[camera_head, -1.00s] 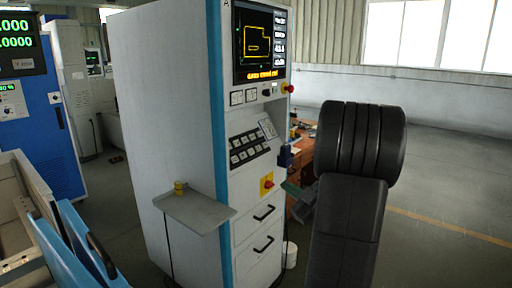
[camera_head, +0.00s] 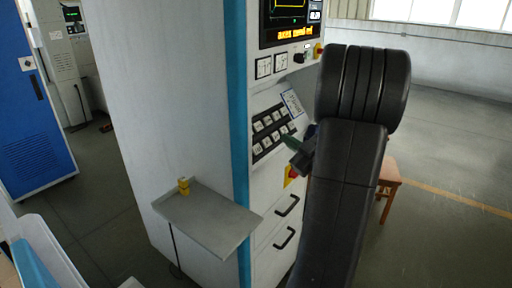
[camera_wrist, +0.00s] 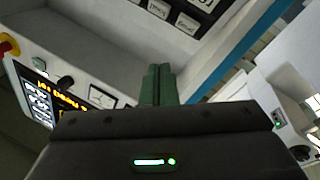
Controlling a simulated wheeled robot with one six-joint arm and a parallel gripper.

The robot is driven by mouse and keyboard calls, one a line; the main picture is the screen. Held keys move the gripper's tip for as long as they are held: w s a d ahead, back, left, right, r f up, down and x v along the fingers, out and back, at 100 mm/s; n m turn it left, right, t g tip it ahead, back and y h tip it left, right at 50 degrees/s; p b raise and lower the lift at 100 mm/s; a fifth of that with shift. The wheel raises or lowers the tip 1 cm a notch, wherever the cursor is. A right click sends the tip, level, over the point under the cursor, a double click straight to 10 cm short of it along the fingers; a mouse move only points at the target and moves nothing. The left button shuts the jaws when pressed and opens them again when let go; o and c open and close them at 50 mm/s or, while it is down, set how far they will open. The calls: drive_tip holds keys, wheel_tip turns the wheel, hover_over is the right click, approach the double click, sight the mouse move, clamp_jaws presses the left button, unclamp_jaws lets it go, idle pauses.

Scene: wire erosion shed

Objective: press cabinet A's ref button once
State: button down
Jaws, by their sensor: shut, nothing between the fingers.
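Cabinet A (camera_head: 185,100) is the tall white cabinet with a blue edge stripe, in the middle of the head view. Its sloped front carries a black key panel (camera_head: 257,150) with several pale keys in two rows; their labels are too small to read there. Part of this panel (camera_wrist: 184,18) shows at the top of the wrist view. My gripper (camera_head: 287,141) has green fingers, pressed together and empty, just in front of the panel's lower right. The fingers (camera_wrist: 158,72) point toward the panel in the wrist view; contact cannot be told. My arm hides part of the cabinet front.
The cabinet's screen (camera_head: 285,12) shows orange text. A red-and-yellow switch (camera_head: 291,174) sits below the keys, partly hidden. A grey shelf (camera_head: 210,222) with a yellow object (camera_head: 184,186) juts out in front. A blue cabinet (camera_head: 40,130) stands left.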

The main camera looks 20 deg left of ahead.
drive_tip(key=shift+w+a+f, duration=0.1)
drive_tip(key=shift+a+f, duration=0.05)
drive_tip(key=b, duration=0.2)
approach(257, 144)
wheel_tip(257, 144, up, 2)
drive_tip(key=w+a, duration=0.2)
drive_tip(key=a, duration=0.1)
drive_tip(key=shift+w+a+f+b, duration=0.2)
drive_tip(key=shift+w+a+b, duration=0.25)
drive_tip(key=shift+b, duration=0.2)
idle(1.4)
drive_tip(key=shift+a+f+b, duration=0.25)
drive_tip(key=shift+a+b, duration=0.1)
drive_tip(key=shift+b, duration=0.3)
drive_tip(key=shift+w+a+f+b, duration=0.15)
drive_tip(key=shift+a+f+b, duration=0.1)
drive_tip(key=shift+b, duration=0.15)
idle(0.4)
drive_tip(key=shift+d+r, duration=0.1)
drive_tip(key=shift+s+d+r, duration=0.25)
drive_tip(key=shift+d+r, duration=0.2)
drive_tip(key=shift+d, duration=0.05)
